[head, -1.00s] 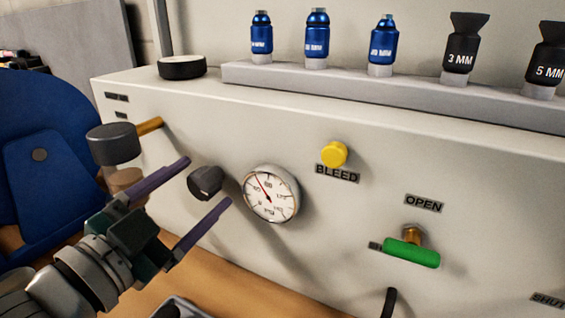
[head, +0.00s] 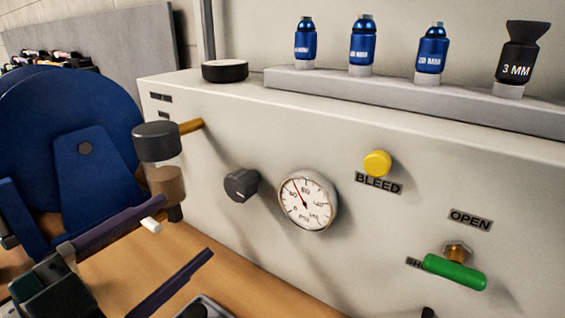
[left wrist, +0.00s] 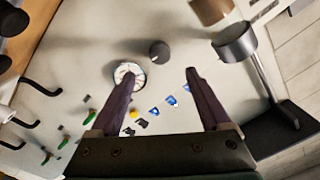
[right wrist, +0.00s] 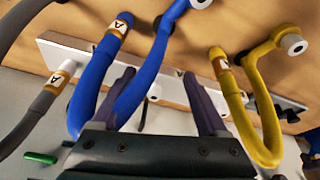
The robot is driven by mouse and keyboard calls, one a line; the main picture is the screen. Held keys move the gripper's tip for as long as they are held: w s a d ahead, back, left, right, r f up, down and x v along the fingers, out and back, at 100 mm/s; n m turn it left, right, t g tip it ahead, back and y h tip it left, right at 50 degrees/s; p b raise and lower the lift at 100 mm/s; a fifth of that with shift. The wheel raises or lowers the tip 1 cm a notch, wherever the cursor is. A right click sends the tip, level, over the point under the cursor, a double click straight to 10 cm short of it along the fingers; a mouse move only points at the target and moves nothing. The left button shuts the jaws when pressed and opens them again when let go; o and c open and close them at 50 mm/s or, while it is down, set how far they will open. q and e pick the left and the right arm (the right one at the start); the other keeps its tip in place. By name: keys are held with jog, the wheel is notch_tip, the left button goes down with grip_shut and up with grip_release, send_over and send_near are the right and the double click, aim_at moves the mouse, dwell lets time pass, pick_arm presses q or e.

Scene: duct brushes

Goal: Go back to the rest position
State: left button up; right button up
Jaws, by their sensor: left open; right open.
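My left gripper (head: 180,250) is at the lower left of the head view, open and empty. Its fingers stand apart from the grey panel (head: 330,262), left of the black knob (head: 241,185) and the round gauge (head: 307,201). In the left wrist view the open fingers (left wrist: 163,98) have nothing between them in grip; the gauge and knob lie beyond. My right gripper shows only in the right wrist view, open (right wrist: 163,82). A blue hose (right wrist: 150,75) passes by its fingers; I cannot tell whether they touch.
A dark-capped cylinder (head: 156,142) on a brass stem juts from the panel near my left fingers. A blue reel (head: 70,130) stands at left. A green-handled valve (head: 455,272) and yellow button (head: 377,163) are at right. A yellow hose (right wrist: 233,95) lies near my right gripper.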

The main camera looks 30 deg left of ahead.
pick_arm(q)
jog(key=shift+w, duration=0.1)
dwell(0.3)
jog(key=s+d+n+g+p, duration=0.65)
jog(key=s+g, duration=0.35)
jog(key=g, duration=0.4)
notch_tip(320, 180, up, 37)
jog(key=p, duration=3.7)
jog(key=shift+r+g+y+p, duration=0.2)
jog(key=shift+g+y+p, duration=0.1)
jog(key=shift+y+p, duration=0.1)
jog(key=shift+s+d+m, duration=0.1)
jog(key=shift+m, duration=0.15)
